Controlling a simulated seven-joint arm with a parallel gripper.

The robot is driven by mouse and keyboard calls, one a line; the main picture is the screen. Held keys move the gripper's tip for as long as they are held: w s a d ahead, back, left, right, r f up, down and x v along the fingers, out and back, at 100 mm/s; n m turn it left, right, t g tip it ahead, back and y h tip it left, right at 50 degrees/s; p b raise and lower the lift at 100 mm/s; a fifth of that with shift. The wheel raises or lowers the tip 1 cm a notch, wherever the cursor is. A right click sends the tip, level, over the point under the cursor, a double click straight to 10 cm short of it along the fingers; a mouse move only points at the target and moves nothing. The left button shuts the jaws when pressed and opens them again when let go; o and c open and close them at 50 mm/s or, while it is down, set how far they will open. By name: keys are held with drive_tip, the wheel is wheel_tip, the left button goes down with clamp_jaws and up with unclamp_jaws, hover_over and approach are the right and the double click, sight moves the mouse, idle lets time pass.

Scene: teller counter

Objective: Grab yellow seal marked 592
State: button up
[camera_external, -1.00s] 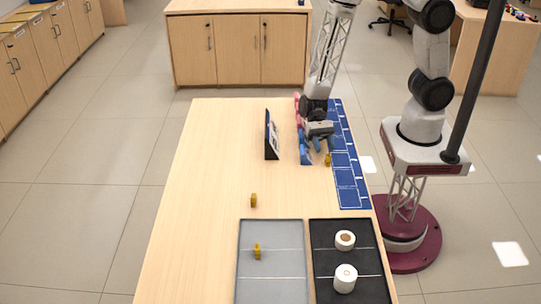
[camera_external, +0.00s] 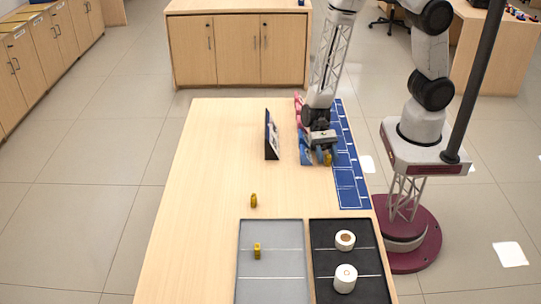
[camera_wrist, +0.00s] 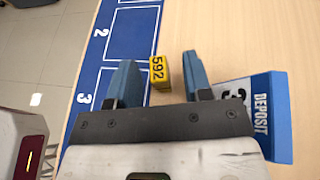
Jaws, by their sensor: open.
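The yellow seal marked 592 (camera_wrist: 159,72) stands in the wrist view between the two blue fingers of my gripper (camera_wrist: 158,78). In the external view the seal (camera_external: 327,159) shows partly, just below my gripper (camera_external: 321,150), beside the blue mat. Two other yellow seals are in the external view: one on the bare table (camera_external: 254,201) and one in the grey tray (camera_external: 257,251). Their markings are too small to read.
A blue numbered mat (camera_external: 350,180) runs along the table's right edge. A blue DEPOSIT holder (camera_wrist: 279,115) is close to my right finger. A dark upright stand (camera_external: 271,135) is left of my gripper. A black tray (camera_external: 325,262) holds two white rolls.

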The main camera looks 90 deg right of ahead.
drive_tip(key=shift+s+a+f, duration=0.1)
drive_tip(key=shift+a+f, duration=0.1)
drive_tip(key=shift+a, duration=0.25)
idle(0.3)
clamp_jaws()
